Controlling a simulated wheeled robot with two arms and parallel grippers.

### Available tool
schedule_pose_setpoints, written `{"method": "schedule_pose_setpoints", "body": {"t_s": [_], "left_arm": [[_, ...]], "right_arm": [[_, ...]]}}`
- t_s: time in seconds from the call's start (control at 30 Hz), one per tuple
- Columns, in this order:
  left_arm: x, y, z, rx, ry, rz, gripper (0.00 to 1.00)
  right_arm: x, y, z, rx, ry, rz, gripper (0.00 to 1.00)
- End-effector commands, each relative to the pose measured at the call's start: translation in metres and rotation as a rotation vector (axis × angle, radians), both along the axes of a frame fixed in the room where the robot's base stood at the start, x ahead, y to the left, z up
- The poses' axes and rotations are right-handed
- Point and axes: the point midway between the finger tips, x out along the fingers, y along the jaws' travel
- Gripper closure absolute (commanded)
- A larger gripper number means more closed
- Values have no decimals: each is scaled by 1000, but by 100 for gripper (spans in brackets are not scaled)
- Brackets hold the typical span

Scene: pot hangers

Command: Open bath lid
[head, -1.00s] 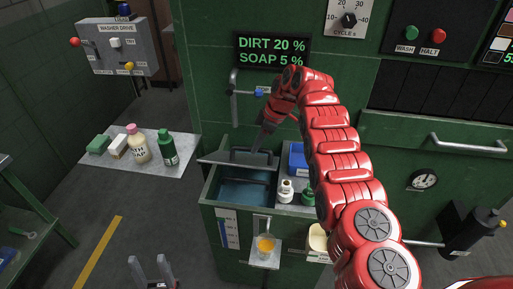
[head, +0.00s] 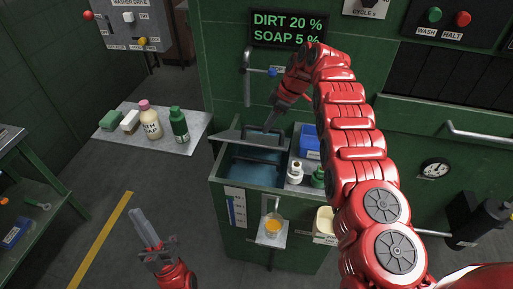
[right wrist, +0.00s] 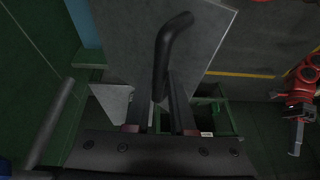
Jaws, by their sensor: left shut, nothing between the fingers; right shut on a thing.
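The bath (head: 217,190) is a green tank with blue water showing inside, in the middle of the head view. Its grey lid (head: 226,136) is tilted up along the back, leaving the front of the bath uncovered. A black handle (head: 262,131) is on the lid; it also shows in the right wrist view (right wrist: 163,60) against the grey lid panel (right wrist: 120,45). My right gripper (head: 270,124) is shut on the handle, with its fingers (right wrist: 160,103) around it. My left gripper (head: 146,228) is shut and empty, low over the floor left of the bath.
A shelf (head: 190,140) with several bottles and blocks is left of the bath. A white bottle (head: 295,172), a green bottle (head: 317,178) and a blue tray (head: 309,146) are beside the bath. A cup of orange liquid (head: 272,226) sits on a small front ledge.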

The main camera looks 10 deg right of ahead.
Motion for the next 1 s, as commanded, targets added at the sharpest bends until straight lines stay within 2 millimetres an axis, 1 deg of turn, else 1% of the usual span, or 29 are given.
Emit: {"method": "schedule_pose_setpoints", "body": {"t_s": [0.03,0.07,0.1,0.17,0.2,0.23,0.27,0.3,0.37,0.4,0.47,0.5,0.57,0.6,0.67,0.7,0.8,0.9,1.0], "left_arm": [[16,17,-18,-124,71,-36,100],[27,27,-32,-211,122,-68,100],[41,38,-54,-335,182,-115,100],[59,48,-90,-527,262,-196,100],[70,49,-115,-660,310,-258,100],[77,48,-134,-759,338,-306,100],[84,43,-153,-860,366,-359,100],[91,33,-176,-995,395,-432,100],[102,11,-206,-1198,425,-553,100],[108,-7,-221,-1328,436,-640,100],[115,-39,-238,-1524,438,-780,100],[119,-64,-243,-1652,433,-880,100],[123,-102,-244,-1829,418,-1037,100],[125,-125,-238,-1936,399,-1143,100],[125,-155,-223,-2072,362,-1299,100],[125,-172,-210,-2148,337,-1400,100],[121,-203,-178,-2284,275,-1618,100],[117,-219,-151,-2357,232,-1775,100],[115,-226,-136,-2390,203,-1860,100]], "right_arm": [[1,-5,-4,-7,-2,-9,100],[1,-5,-4,-7,-2,-9,100],[1,-5,-4,-7,-2,-9,100],[1,-5,-4,-7,-2,-9,100],[1,-5,-4,-7,-2,-9,100],[1,-5,-4,-7,-2,-9,100],[1,-5,-4,-7,-2,-9,100],[1,-5,-4,-7,-2,-9,100],[1,-5,-4,-7,-2,-9,100],[1,-5,-4,-7,-2,-9,100],[1,-5,-4,-7,-2,-9,100],[1,-5,-4,-7,-2,-9,100],[1,-5,-3,-7,-2,-9,100],[1,-5,-3,-7,-2,-9,100],[1,-5,-4,-7,-2,-9,100],[1,-5,-4,-7,-2,-9,100],[1,-5,-4,-7,-1,-10,100],[1,-5,-3,-7,-3,-9,100],[1,-5,-3,-7,-3,-9,100]]}}
